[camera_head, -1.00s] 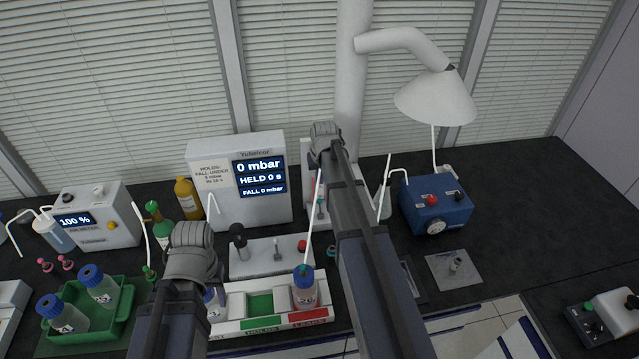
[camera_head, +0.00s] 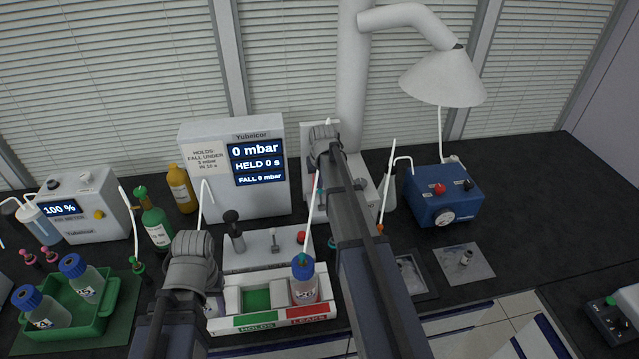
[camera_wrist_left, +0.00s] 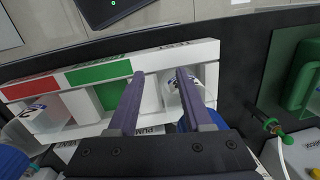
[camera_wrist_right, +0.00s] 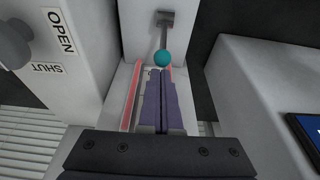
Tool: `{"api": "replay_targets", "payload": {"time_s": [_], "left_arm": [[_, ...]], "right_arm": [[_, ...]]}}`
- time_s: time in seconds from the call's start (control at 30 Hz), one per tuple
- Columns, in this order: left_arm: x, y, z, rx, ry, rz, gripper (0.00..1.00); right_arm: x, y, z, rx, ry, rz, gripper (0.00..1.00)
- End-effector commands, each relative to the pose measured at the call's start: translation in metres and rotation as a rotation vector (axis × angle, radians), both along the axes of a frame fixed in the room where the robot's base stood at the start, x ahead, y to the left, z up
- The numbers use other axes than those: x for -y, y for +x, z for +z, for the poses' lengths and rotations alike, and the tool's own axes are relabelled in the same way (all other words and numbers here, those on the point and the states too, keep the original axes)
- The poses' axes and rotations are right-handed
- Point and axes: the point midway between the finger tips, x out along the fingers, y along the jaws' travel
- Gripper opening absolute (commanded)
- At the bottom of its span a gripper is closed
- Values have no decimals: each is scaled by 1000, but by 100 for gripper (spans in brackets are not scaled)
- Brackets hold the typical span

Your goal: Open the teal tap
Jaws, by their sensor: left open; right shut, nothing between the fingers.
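The teal tap shows in the right wrist view as a teal ball (camera_wrist_right: 162,57) on the end of a short grey lever, which comes out of a white block. My right gripper (camera_wrist_right: 161,78) is shut and empty. Its fingertips are just below the teal ball in that view; I cannot tell whether they touch it. My left gripper (camera_wrist_left: 155,78) is open over the holder's end compartment, with a bottle (camera_wrist_left: 190,95) behind one finger.
A white panel beside the tap bears OPEN (camera_wrist_right: 60,33) and SHUT (camera_wrist_right: 47,68) labels. In the head view a pressure display box (camera_head: 225,195) stands left of my right arm and a blue pump box (camera_head: 445,195) right. The bottle holder (camera_head: 275,319) stands in front.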

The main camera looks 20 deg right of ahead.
Motion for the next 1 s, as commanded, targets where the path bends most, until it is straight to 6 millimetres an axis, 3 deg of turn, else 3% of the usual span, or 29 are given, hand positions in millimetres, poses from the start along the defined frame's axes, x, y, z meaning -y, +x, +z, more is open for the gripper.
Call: {"api": "replay_targets", "payload": {"time_s": [1.0], "left_arm": [[0,0,-7,0,0,0,50]], "right_arm": [[-1,-5,5,148,-38,0,0]]}}
